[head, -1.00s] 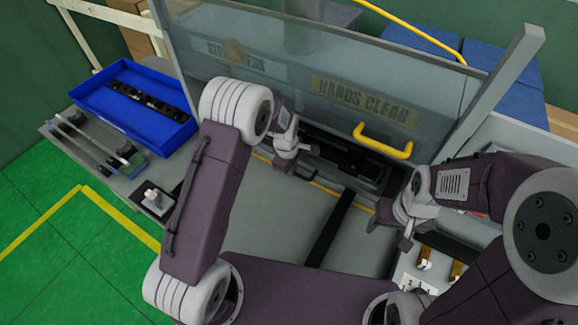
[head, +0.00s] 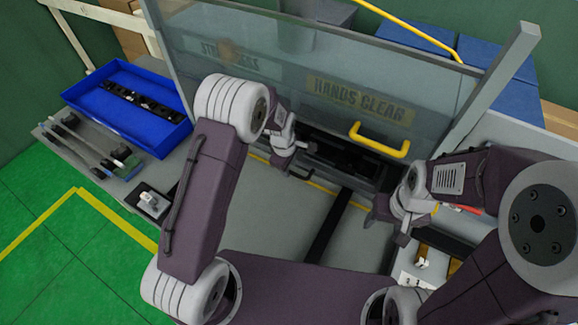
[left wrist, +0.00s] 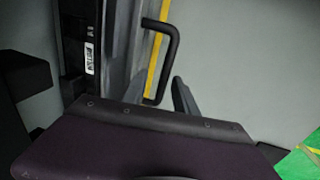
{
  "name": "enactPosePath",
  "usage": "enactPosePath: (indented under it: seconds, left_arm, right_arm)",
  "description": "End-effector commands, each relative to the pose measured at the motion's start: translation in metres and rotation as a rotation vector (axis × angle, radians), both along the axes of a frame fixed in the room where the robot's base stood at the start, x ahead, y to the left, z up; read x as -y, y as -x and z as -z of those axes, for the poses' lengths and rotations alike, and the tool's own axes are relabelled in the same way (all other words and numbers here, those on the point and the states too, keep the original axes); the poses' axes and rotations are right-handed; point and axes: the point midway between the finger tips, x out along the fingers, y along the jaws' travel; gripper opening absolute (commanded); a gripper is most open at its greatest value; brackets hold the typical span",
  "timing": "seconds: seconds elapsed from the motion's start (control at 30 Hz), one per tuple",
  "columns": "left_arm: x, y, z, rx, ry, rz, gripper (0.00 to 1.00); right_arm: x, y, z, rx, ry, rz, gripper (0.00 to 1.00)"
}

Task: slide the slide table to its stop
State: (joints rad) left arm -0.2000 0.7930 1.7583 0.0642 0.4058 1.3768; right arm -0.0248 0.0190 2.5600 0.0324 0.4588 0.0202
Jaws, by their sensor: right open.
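The slide table (head: 343,243) is a grey plate with a dark rail strip, under a clear guard. Its black bar handle (left wrist: 171,62) stands by a yellow line in the left wrist view; in the head view it shows small beside my left gripper (head: 303,150). In the left wrist view my left gripper (left wrist: 160,92) has its grey fingers apart, with the handle's lower end close to or between them; contact is unclear. My right gripper (head: 380,222) is open and empty over the right side of the table.
The guard (head: 210,75) with a yellow handle (head: 378,142) stands behind the grippers. A blue tray (head: 85,97) with a dark part sits at the left, near a small block fixture (head: 150,203). Brass-coloured parts (head: 453,266) lie at the lower right. Green floor is clear at the left.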

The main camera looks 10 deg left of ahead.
Motion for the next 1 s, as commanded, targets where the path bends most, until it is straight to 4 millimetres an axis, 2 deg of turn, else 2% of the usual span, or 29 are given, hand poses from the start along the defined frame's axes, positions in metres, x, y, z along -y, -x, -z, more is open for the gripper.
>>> enactPosePath:
  seconds: [0.3,0.43,0.6,1.0]
  left_arm:
    - [-0.003,0.009,-0.063,0.006,0.001,-0.001,0.34]
    - [-0.004,0.012,-0.081,0.003,0.000,0.000,0.34]
    - [-0.004,0.013,-0.087,0.001,-0.001,0.000,0.34]
    - [-0.004,0.013,-0.087,0.000,0.000,0.000,0.34]
  right_arm:
    - [0.000,0.000,0.007,0.000,0.000,0.000,0.59]
    - [0.000,0.000,0.008,0.000,0.000,0.000,0.59]
    - [0.000,0.000,0.008,0.000,0.000,0.000,0.59]
    - [0.000,0.000,0.007,0.000,0.000,0.000,0.59]
